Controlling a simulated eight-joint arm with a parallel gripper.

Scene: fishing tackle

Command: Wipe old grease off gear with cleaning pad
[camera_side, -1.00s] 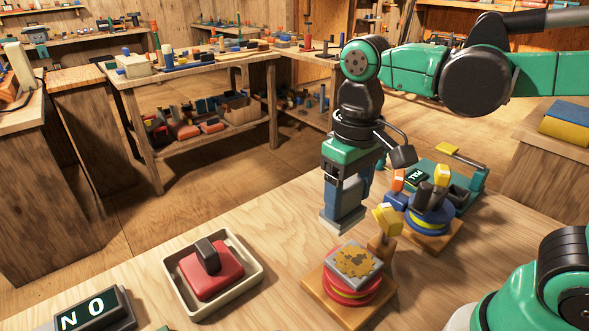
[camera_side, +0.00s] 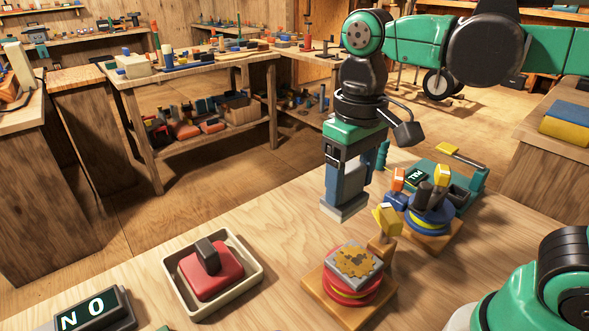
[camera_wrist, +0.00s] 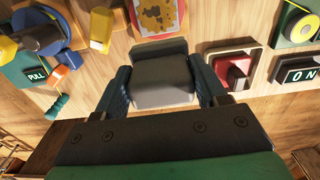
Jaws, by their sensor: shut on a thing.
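My gripper (camera_side: 346,188) points down above the table and is shut on a grey block-like cleaning pad (camera_side: 344,208). In the wrist view the pad (camera_wrist: 162,82) sits between the two blue fingers. The gear piece (camera_side: 352,288) has a grey square top with brown grease patches (camera_side: 357,262) over red and yellow round layers, on a wooden base. It is in front of and slightly right of the pad, which hangs apart from it. In the wrist view the brown-patched top (camera_wrist: 155,15) shows at the upper edge, partly cut off.
A cream tray (camera_side: 250,285) holds a red block with a dark handle (camera_side: 212,268). A yellow-topped post (camera_side: 387,222) rises beside the gear. A blue-and-yellow reel-like piece (camera_side: 430,220) stands behind right. A dark sign (camera_side: 95,310) is front left. Table between tray and gear is clear.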

